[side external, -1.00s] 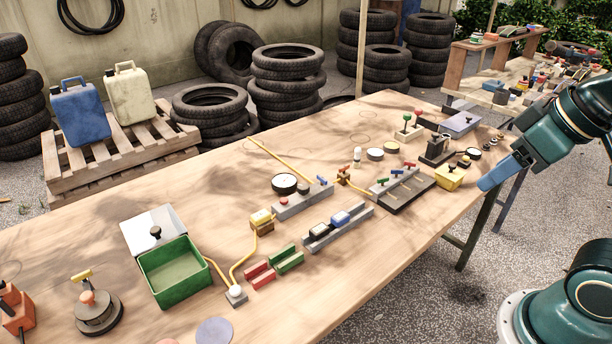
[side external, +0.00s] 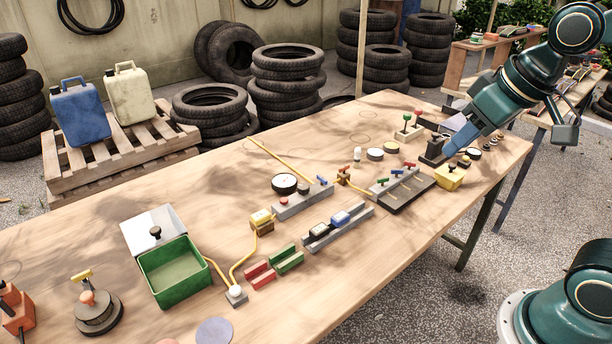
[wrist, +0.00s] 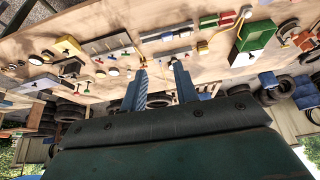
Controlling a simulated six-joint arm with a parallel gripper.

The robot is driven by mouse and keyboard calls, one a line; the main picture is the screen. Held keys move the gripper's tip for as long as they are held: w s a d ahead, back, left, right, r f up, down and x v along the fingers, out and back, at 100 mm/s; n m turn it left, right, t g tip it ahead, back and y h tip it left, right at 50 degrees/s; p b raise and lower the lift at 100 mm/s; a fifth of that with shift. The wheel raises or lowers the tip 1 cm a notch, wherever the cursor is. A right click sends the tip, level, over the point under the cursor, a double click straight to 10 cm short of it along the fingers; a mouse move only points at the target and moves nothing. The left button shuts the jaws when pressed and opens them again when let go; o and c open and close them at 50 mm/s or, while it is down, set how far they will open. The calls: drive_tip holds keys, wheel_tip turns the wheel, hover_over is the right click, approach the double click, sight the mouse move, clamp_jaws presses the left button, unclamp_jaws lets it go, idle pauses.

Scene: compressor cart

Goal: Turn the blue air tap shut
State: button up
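A grey manifold (side external: 394,183) with small green, blue and red tap handles lies right of the table's middle in the side view. The blue handle (side external: 396,173) sits between the green and the red one; its exact turn is too small to read. My gripper (side external: 452,151) is above the table's right part, to the right of the manifold and apart from it. In the wrist view its two blue fingers (wrist: 159,68) are spread, with nothing between them.
A yellow box (side external: 449,178) and a dark clamp-like block (side external: 435,150) stand near my gripper. A green bin (side external: 172,275) stands further left.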

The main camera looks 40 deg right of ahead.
sight(322, 178)
drive_tip(key=w+d+f, duration=0.1)
drive_tip(key=w+f, duration=0.4)
drive_tip(key=w, duration=0.5)
drive_tip(key=w+d+f, duration=0.1)
drive_tip(key=w+f, duration=0.4)
drive_tip(key=w, duration=0.5)
drive_tip(key=w+d+f, duration=0.2)
drive_tip(key=w+f, duration=0.3)
drive_tip(key=w, duration=0.5)
drive_tip(key=shift+w+f+m+g, duration=0.2)
drive_tip(key=shift+m+g, duration=0.1)
drive_tip(key=shift+g, duration=0.1)
drive_tip(key=shift+x, duration=6.85)
drive_tip(key=shift+s+d, duration=0.1)
drive_tip(key=shift+d, duration=0.05)
clamp_jaws()
